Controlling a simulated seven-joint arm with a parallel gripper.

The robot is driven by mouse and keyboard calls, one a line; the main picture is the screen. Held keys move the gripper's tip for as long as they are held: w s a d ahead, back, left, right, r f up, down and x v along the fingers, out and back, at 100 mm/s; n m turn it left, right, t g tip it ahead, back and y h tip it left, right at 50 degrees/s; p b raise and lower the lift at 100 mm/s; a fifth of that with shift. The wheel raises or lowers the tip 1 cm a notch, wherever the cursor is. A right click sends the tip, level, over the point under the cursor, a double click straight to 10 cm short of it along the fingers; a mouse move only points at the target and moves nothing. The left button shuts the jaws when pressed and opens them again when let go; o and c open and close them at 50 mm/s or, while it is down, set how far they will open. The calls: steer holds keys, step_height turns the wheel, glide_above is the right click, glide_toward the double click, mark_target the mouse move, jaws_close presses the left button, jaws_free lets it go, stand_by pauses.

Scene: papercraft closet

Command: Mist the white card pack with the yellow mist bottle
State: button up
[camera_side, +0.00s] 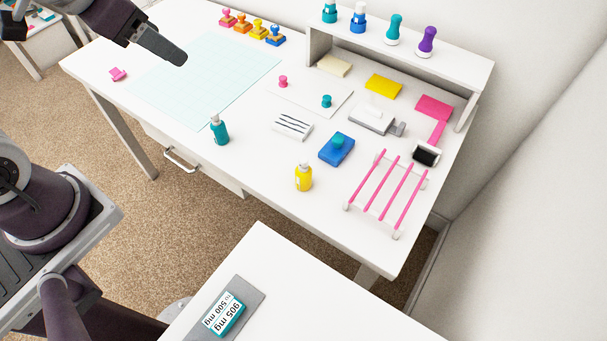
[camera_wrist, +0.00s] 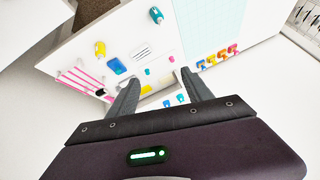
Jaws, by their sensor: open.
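The yellow mist bottle (camera_side: 303,177) stands upright near the table's front edge, and it also shows in the wrist view (camera_wrist: 99,48). A white pack with dark lines (camera_side: 293,126), which looks like the white card pack, lies flat behind it; it also shows in the wrist view (camera_wrist: 139,52). My gripper (camera_side: 178,58) is raised above the table's left part, well away from both. In the wrist view its two fingers (camera_wrist: 160,76) are spread with nothing between them. In the side view only part of the gripper shows.
A teal bottle (camera_side: 220,130) stands left of the pack. A pink-barred rack (camera_side: 385,195) stands at the right front. The pale cutting mat (camera_side: 205,85) is clear. A shelf (camera_side: 440,60) backs the table.

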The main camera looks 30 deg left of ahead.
steer(key=w+f+m+h, duration=0.1)
steer(key=w+f+m, duration=0.3)
steer(key=w+f, duration=0.5)
steer(key=m+t+h, duration=0.3)
steer(key=h, duration=0.7)
glide_toward(303, 174)
steer(key=w+d+f, duration=0.1)
steer(key=w+f, duration=0.1)
steer(key=w, duration=0.1)
steer(key=shift+d+f, duration=0.4)
steer(key=x, duration=0.7)
steer(key=shift+a+f, duration=0.2)
jaws_close()
